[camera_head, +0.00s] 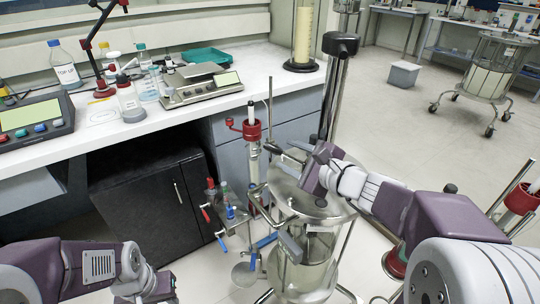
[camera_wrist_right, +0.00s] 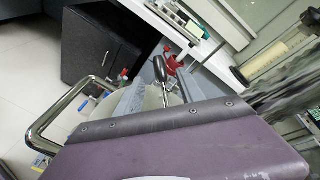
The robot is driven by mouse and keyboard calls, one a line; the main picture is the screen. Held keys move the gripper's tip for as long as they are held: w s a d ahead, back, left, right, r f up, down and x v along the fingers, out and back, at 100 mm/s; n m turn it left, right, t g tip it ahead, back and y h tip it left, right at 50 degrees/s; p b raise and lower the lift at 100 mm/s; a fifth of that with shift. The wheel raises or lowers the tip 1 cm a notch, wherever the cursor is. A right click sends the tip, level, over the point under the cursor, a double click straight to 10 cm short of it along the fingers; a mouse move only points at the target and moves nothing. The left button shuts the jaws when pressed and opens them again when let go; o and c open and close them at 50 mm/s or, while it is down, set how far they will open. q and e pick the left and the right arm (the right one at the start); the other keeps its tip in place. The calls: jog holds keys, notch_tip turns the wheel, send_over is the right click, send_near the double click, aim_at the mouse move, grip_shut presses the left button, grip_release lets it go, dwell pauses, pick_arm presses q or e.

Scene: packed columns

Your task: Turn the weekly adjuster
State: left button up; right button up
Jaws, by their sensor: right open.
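I cannot tell for certain which part is the weekly adjuster. My right gripper (camera_head: 308,162) is open just above the lid, beside thin metal rods. In the right wrist view, a lever with a black grip (camera_wrist_right: 159,69) stands just beyond the gripper's dark edge; I see no contact. My own gripper body hides much of the lid there. My left gripper (camera_head: 150,292) is low at the left, partly cut off by the frame; its fingers do not show clearly.
A slim column with a red collar (camera_head: 251,130) and red and blue valve handles stand left of the vessel. A tall steel post (camera_head: 335,90) rises behind it. The bench (camera_head: 150,125) holds a scale (camera_head: 200,85) and bottles.

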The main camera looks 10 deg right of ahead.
aim_at(276, 150)
jog(key=b+x, duration=0.1)
jog(key=x, duration=0.7)
jog(key=shift+d+f, duration=0.1)
grip_shut()
dwell(1.0)
